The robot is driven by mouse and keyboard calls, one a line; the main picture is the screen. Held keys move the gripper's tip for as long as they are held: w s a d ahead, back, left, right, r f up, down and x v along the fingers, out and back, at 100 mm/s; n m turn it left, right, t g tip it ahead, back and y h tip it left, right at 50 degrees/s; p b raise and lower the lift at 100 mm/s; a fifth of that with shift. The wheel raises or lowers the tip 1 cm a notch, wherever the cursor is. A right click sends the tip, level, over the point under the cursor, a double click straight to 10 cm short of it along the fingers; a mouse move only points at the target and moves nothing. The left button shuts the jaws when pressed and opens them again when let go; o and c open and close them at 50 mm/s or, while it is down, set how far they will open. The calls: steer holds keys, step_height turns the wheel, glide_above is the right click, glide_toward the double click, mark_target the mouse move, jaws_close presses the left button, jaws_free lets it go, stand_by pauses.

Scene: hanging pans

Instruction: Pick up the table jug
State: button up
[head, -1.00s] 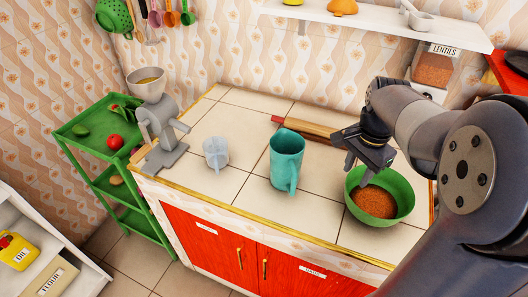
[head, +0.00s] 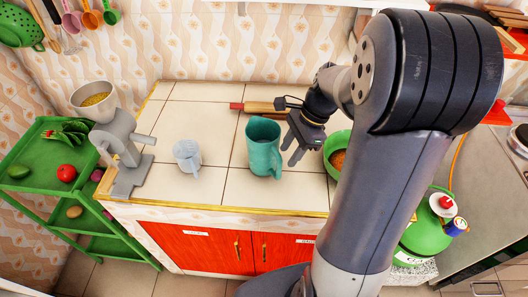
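The table jug, a teal pitcher (head: 264,147), stands upright on the tiled counter (head: 225,188), right of a small pale cup (head: 187,155). Its handle faces the front right. My gripper (head: 294,155) is just right of the jug with its fingers pointing down and apart. It is open and I see nothing between the fingers. I cannot tell whether a finger touches the jug.
A green bowl (head: 332,158) of orange-brown grains is partly hidden behind my arm. A rolling pin (head: 262,107) lies behind the jug. A grey grinder (head: 126,152) stands at the left counter edge, beside a green shelf cart (head: 30,177). A green gas cylinder (head: 424,238) stands at right.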

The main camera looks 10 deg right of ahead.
mark_target(267, 155)
steer(key=p+x, duration=0.1)
steer(key=x, duration=0.4)
steer(key=shift+w+f, duration=0.1)
jaws_close()
stand_by(0.6)
